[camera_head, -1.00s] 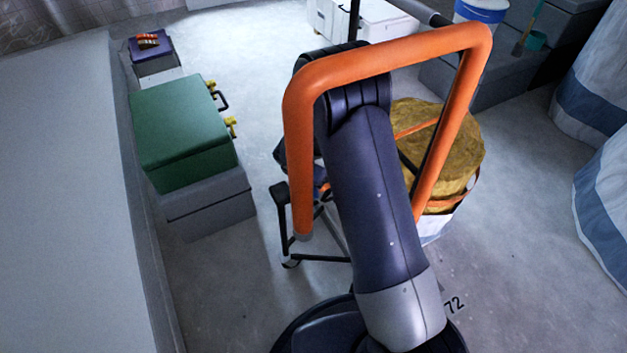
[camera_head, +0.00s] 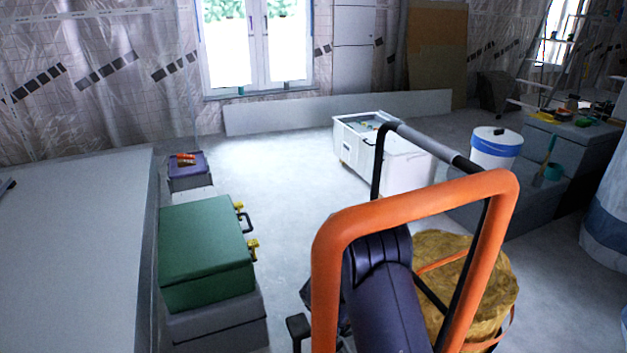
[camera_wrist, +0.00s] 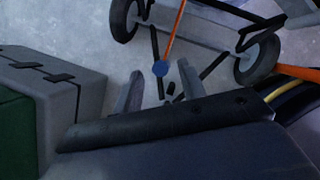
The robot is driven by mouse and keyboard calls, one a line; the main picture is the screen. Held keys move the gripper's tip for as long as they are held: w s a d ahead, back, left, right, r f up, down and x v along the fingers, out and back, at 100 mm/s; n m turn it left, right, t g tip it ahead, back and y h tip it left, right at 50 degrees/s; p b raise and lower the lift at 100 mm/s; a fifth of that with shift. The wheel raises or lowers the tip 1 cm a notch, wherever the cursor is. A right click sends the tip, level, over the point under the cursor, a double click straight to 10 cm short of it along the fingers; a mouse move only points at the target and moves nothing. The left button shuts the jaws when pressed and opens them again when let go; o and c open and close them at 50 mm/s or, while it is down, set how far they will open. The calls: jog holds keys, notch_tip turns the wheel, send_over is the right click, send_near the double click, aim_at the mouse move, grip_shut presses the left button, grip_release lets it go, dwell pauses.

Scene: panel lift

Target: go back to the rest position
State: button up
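My gripper (camera_wrist: 160,80) is open in the wrist view, its two grey fingers apart with nothing held between them. In the head view my dark arm rises at the bottom centre, inside the outline of an orange tubular frame (camera_head: 420,205). The arm hides part of what is behind it, and my fingers cannot be made out there.
A green case (camera_head: 205,250) stands on a grey box at left, beside a long white surface (camera_head: 70,250). A yellow-brown round bundle (camera_head: 470,285) is at right. A white chest (camera_head: 405,165) and a white-blue bucket (camera_head: 495,150) stand farther back.

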jog(key=b+x, duration=0.1)
jog(key=x, duration=0.3)
jog(key=shift+f, duration=0.1)
jog(key=shift+w+d, duration=0.35)
jog(key=shift+d, duration=0.5)
jog(key=shift+w+d, duration=0.35)
jog(key=shift+d, duration=0.45)
jog(key=shift+w+d, duration=0.4)
jog(key=shift+d, duration=0.45)
